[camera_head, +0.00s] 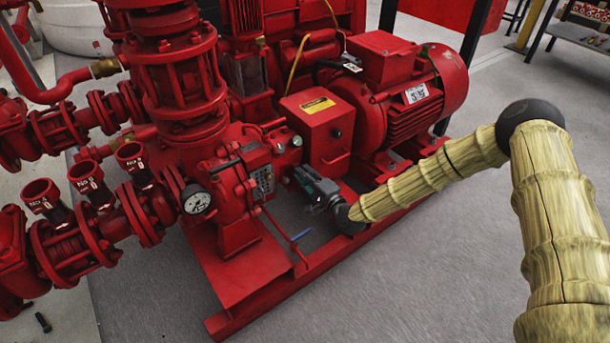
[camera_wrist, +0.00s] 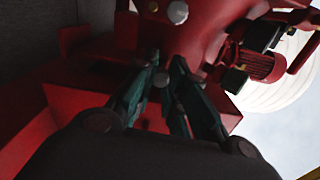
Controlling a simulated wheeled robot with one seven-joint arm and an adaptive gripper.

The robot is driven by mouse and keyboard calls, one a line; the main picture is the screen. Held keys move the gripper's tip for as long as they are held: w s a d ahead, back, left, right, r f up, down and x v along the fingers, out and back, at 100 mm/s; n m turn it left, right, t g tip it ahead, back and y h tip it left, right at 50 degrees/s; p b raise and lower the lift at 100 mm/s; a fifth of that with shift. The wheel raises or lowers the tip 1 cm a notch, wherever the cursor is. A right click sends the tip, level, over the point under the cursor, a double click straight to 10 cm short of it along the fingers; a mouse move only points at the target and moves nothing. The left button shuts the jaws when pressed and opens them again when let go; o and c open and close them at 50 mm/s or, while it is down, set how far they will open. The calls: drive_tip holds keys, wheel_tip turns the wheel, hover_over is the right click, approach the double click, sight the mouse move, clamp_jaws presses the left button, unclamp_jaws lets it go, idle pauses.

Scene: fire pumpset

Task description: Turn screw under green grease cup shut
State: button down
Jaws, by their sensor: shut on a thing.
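My gripper (camera_head: 303,178) reaches in from the right, low beside the red pump housing (camera_head: 232,165), left of the motor. In the wrist view its dark green fingers converge, with the fingertips (camera_wrist: 165,68) close together at the red pump body (camera_wrist: 197,35). They are shut on a small part, which looks to be the screw; the fingertips hide it. A small pale greenish round cap (camera_head: 296,141) sits on the housing just above my gripper in the head view. I cannot tell for sure that it is the green grease cup.
The red motor (camera_head: 405,85) and a red box with a yellow label (camera_head: 318,128) stand close above my gripper. Grey floor (camera_head: 450,250) is clear at the front right.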

drive_tip(key=shift+w+d+m, duration=0.35)
drive_tip(key=shift+d+m, duration=0.1)
drive_tip(key=shift+m, duration=0.65)
drive_tip(key=c, duration=1.4)
unclamp_jaws()
drive_tip(key=shift+d, duration=0.1)
drive_tip(key=v, duration=1.1)
drive_tip(key=shift+s, duration=0.55)
